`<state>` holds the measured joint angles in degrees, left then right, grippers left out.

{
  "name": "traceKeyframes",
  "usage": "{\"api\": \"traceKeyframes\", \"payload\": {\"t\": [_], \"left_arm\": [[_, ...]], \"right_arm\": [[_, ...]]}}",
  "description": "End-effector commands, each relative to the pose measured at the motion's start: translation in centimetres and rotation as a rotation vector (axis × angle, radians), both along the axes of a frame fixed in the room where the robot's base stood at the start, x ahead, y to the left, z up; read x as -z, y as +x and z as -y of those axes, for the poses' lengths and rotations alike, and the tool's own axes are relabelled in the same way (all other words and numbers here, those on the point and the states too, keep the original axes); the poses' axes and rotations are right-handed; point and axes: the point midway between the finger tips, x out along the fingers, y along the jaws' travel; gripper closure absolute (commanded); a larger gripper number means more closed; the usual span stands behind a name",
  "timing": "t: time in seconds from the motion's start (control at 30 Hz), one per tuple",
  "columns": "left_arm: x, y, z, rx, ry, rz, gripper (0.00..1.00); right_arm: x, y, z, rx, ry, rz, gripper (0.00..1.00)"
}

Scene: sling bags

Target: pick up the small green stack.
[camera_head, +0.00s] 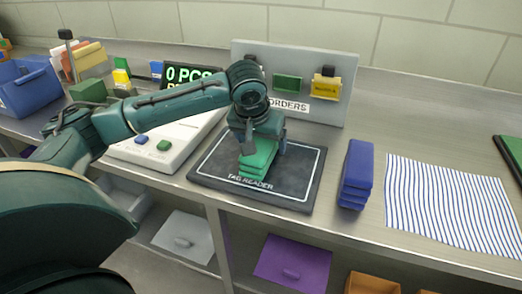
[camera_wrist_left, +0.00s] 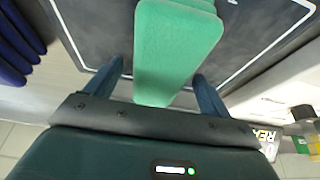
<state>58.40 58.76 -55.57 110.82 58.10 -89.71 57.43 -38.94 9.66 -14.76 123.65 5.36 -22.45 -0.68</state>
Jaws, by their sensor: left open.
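The small green stack (camera_head: 257,161) lies on the dark tag reader mat (camera_head: 215,170) in the head view. It looks like several flat green pieces piled up. My left gripper (camera_head: 261,146) is directly above and around the stack's far part, pointing down. In the left wrist view the green stack (camera_wrist_left: 172,50) extends between the two open fingers (camera_wrist_left: 158,85), with a gap visible on each side. The gripper hides the stack's far end in the head view. My right gripper is not in view.
A blue stack (camera_head: 356,174) stands just right of the mat, beside a striped cloth (camera_head: 450,205). A grey orders board (camera_head: 330,100) stands behind the mat. A white device with buttons (camera_head: 165,145) is to the left. A blue bin (camera_head: 25,85) is at far left.

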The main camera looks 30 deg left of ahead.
Motion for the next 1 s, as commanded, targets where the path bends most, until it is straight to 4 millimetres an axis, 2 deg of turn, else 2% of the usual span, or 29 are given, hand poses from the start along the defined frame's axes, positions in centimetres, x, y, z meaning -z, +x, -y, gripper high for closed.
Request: {"api": "traceKeyframes", "payload": {"t": [0.07, 0.17, 0.7, 1.0], "left_arm": [[-0.01, -0.01, 0.01, 0.0, 0.0, 0.0, 0.18], [-0.01, -0.02, 0.02, 0.0, 0.0, -0.001, 0.26], [-0.04, -0.04, 0.01, 0.0, 0.0, -0.001, 0.7], [-0.57, 0.02, 0.02, -0.001, -0.001, 0.001, 0.71]], "right_arm": [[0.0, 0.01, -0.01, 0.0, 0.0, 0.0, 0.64], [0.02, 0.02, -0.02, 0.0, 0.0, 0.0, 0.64], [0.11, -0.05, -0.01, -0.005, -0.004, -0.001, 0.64], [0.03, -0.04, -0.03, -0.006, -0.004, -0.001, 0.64]]}}
